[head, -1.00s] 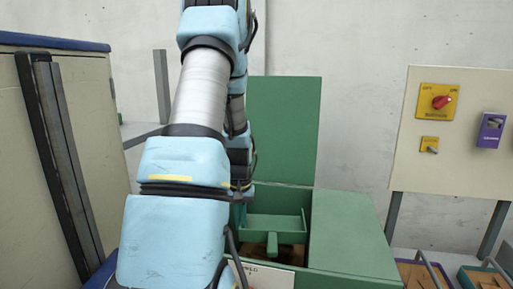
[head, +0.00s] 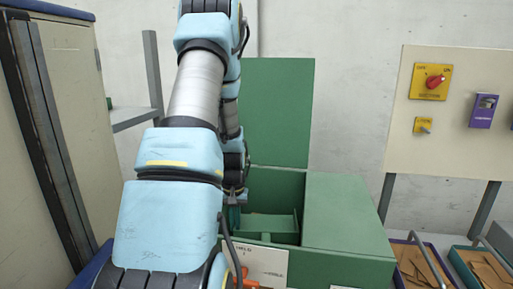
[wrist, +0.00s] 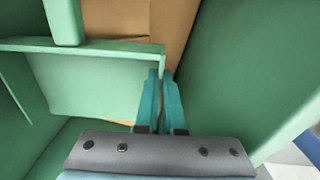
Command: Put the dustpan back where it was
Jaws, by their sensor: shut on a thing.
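The green dustpan (head: 268,226) is inside an open green box (head: 349,215), below its rim. Its handle is hidden by the box's front wall in the head view. In the wrist view the dustpan (wrist: 95,85) lies left of my fingers, with its handle (wrist: 62,20) at the upper left. My gripper (wrist: 163,76) has its two teal fingers shut on the dustpan's right edge. Its fingertips are not clear in the head view. Brown material (wrist: 175,25) shows beneath the dustpan; I cannot tell whether they touch.
The box's green lid (head: 279,110) stands open at the back. A green wall (wrist: 240,70) rises close to my fingers on the right. A control panel (head: 455,120) and trays of brown pieces (head: 420,268) stand right of the box. A beige cabinet (head: 75,120) is at left.

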